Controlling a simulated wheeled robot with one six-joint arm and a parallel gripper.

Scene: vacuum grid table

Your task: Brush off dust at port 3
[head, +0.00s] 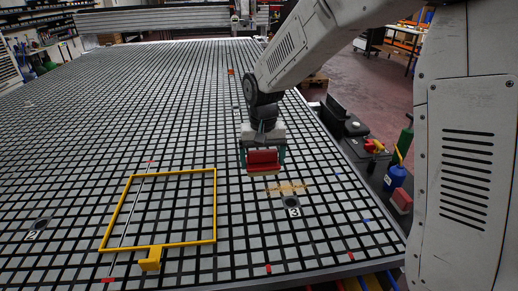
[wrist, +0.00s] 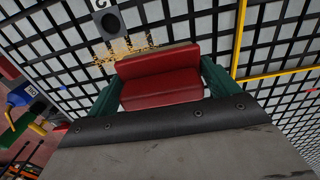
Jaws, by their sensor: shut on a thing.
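My gripper (head: 263,160) has its two green fingers shut on a red brush (head: 263,168), one at each end. The brush has a pale bristle edge along its lower side. In the wrist view the brush (wrist: 160,88) sits between the fingers. Port 3 (head: 291,202) is a dark round hole with a white number beside it; it also shows in the wrist view (wrist: 109,21). Tan dust (head: 288,187) lies just behind the port. In the wrist view the dust (wrist: 122,46) lies between port and brush. I cannot tell whether the bristles touch the table.
The black-and-white grid table (head: 120,110) fills most of the view. A yellow frame (head: 215,205) lies flat left of the brush. Another port, 2 (head: 40,224), is at the far left. A gantry beam (head: 165,22) spans the back. Dark boxes stand beyond the right edge.

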